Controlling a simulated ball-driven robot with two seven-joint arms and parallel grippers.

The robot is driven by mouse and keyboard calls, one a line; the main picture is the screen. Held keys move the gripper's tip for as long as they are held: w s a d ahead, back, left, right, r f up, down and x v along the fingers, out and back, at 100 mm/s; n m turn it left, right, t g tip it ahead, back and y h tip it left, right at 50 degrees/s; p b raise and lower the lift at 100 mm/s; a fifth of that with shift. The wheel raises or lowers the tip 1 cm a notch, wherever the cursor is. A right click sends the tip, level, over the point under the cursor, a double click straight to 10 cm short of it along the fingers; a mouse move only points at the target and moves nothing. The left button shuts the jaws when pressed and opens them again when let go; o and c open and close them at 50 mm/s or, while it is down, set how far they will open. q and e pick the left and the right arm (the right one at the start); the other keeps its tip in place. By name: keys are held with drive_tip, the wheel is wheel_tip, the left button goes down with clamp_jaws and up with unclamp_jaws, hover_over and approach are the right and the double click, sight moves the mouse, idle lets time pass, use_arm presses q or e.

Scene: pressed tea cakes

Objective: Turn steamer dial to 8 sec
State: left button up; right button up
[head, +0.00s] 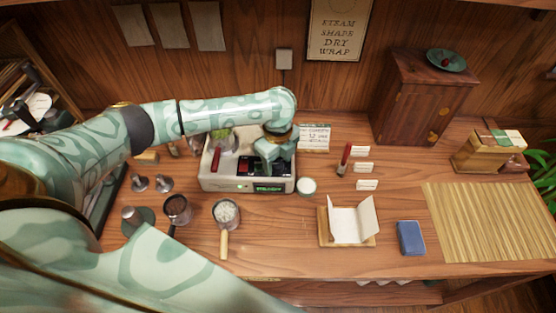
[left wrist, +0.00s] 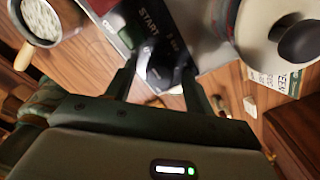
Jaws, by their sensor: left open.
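In the left wrist view, the open fingers of the gripper (left wrist: 158,82) are on either side of a dark round dial (left wrist: 160,68) below the word START. I cannot tell whether they touch it. The dial's setting is not readable. My right gripper is not seen.
A small white-topped jar (head: 307,186) is close to the steamer's right. An open paper wrap (head: 352,221), blue block (head: 411,238) and bamboo mat (head: 490,222) lie to the right.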

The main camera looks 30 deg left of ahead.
use_arm(q)
drive_tip(key=c, duration=1)
drive_tip(key=shift+o, duration=0.2)
drive_tip(key=shift+r+m+p, duration=0.2)
drive_tip(key=shift+m+p, duration=0.9)
drive_tip(key=shift+p, duration=0.1)
drive_tip(key=m+p, duration=0.1)
drive_tip(key=m, duration=0.1)
drive_tip(key=shift+m+p, duration=0.3)
drive_tip(key=shift+p, duration=0.1)
drive_tip(key=m+p, duration=0.1)
drive_tip(key=m, duration=0.2)
drive_tip(key=shift+f+m, duration=0.15)
drive_tip(key=shift+m, duration=0.15)
drive_tip(key=shift+m+p, duration=0.4)
drive_tip(key=shift+m, duration=1.2)
